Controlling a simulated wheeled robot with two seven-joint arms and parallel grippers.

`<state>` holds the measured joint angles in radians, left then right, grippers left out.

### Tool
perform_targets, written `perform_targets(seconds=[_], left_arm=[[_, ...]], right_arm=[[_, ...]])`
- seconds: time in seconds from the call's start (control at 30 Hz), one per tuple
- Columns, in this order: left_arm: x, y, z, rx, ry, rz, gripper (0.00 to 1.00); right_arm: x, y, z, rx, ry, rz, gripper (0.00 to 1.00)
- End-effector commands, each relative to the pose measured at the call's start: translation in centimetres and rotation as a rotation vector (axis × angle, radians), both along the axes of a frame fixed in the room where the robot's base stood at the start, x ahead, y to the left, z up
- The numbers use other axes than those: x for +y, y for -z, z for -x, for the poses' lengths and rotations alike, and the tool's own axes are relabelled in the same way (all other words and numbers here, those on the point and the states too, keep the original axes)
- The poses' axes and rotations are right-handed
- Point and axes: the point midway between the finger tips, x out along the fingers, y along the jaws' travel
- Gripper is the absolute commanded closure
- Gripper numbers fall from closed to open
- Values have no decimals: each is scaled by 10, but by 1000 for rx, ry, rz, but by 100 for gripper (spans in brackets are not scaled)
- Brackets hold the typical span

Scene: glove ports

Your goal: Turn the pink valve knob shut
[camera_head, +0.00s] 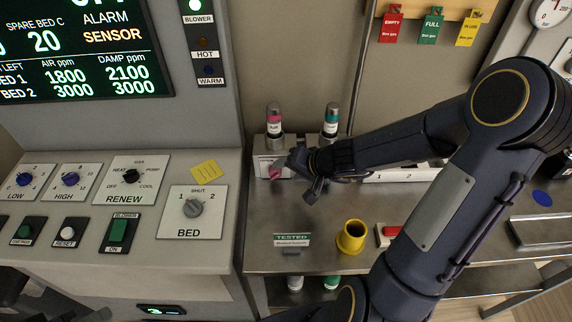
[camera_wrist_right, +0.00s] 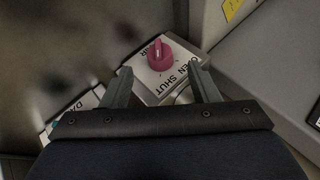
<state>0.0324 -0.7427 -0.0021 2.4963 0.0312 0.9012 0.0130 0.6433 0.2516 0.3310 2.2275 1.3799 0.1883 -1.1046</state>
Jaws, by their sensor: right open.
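The pink valve knob (camera_head: 276,172) is on a white plate (camera_head: 262,164) at the back left of the steel bench, below a pink-banded cylinder. My right gripper (camera_head: 303,176) is just right of the knob and partly covers the plate. In the right wrist view the knob (camera_wrist_right: 160,56) has a raised ridge, and its plate (camera_wrist_right: 181,75) reads OPEN and SHUT. My right gripper (camera_wrist_right: 161,84) is open and empty there, its fingers apart with the knob beyond the tips, between them in the picture. I cannot tell which label the ridge points to.
A pink-banded cylinder (camera_head: 274,119) and a teal-banded cylinder (camera_head: 331,121) stand behind the knob. A yellow cup (camera_head: 352,237) and a red button box (camera_head: 388,234) are on the bench. The control console (camera_head: 170,168) borders the bench on the left.

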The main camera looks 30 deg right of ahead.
Motion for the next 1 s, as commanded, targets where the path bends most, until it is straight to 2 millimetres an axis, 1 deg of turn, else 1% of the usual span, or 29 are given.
perform_targets(seconds=[0.03, 0.1, 0.3, 0.47, 0.7, 0.73, 0.77, 1.0], left_arm=[[0, 9, 0, 0, 0, 0, 64], [0, 16, 0, 0, 0, 0, 64], [0, 30, 0, 0, 0, 0, 64], [0, 34, 0, 0, 0, 0, 64], [0, 33, 0, 0, 0, 0, 64], [0, 33, 0, 0, 0, 0, 64], [0, 33, 0, 0, 0, 0, 64], [0, 33, 0, 0, 0, 0, 64]], right_arm=[[4, 12, -5, 3, -1, -4, 45], [7, 21, -13, 1, 0, -3, 45], [15, 39, -31, 0, -1, -2, 45], [18, 44, -38, -1, 0, -2, 45], [18, 43, -38, 0, 1, -2, 45], [18, 43, -38, 0, 1, -2, 46], [18, 43, -38, 0, 1, -2, 50], [18, 43, -38, 0, 2, -2, 82]])
